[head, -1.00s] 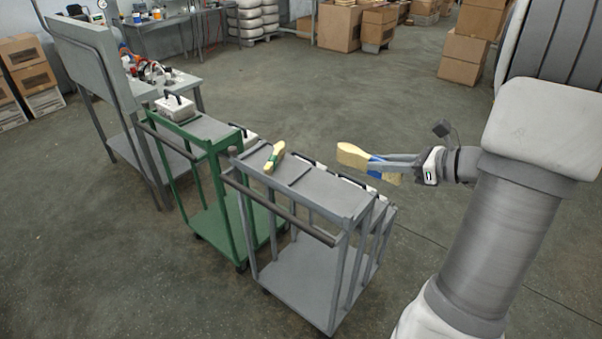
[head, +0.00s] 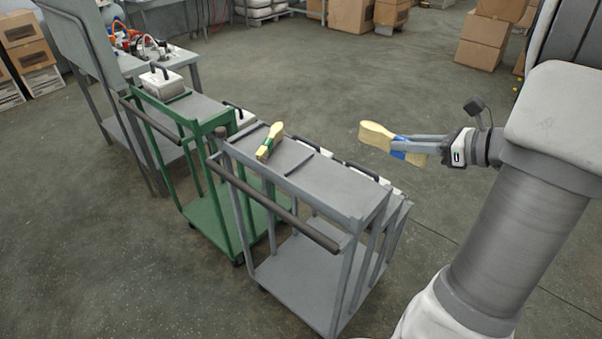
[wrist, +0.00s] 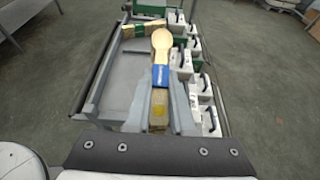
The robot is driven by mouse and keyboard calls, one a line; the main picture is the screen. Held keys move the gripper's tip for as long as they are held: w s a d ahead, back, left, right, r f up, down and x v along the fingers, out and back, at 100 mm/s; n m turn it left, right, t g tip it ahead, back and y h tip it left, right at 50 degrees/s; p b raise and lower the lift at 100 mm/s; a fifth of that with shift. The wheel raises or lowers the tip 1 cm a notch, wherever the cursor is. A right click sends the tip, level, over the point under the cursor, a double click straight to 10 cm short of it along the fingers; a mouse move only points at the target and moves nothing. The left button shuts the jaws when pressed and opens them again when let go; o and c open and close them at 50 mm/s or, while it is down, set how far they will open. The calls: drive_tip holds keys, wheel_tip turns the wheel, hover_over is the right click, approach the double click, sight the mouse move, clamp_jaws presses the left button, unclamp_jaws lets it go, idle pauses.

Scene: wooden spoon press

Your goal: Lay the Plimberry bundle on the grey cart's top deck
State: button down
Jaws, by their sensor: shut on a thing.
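My gripper (head: 412,150) is shut on a bundle of wooden spoons (head: 376,135) with a blue band. In the head view it is in the air to the right of the grey cart's top deck (head: 335,192), apart from it. In the wrist view the blue-banded bundle (wrist: 161,48) points away from me between the fingers (wrist: 160,95), with the grey deck (wrist: 118,78) beyond and to the left. The print on the band is too small to read. A second spoon bundle (head: 268,143) with a green band lies on the deck's far left part.
White boxes with black handles (head: 362,172) line the grey cart's far side. A green cart (head: 205,108) stands to its left, bearing a lidded box (head: 162,82). The deck's right part is bare. A workbench (head: 165,58) and cardboard boxes (head: 485,42) stand farther back.

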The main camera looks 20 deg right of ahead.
drive_tip(key=b, duration=0.3)
hover_over(343, 190)
wheel_tip(343, 190, down, 8)
drive_tip(key=shift+d+r, duration=0.1)
drive_tip(key=shift+r, duration=0.15)
drive_tip(key=shift+f, duration=0.15)
drive_tip(key=shift+f+b, duration=0.7)
drive_tip(key=shift+f, duration=1.15)
drive_tip(key=shift+f, duration=0.25)
drive_tip(key=c, duration=0.8)
unclamp_jaws()
drive_tip(key=shift+r, duration=0.1)
drive_tip(key=shift+r, duration=0.1)
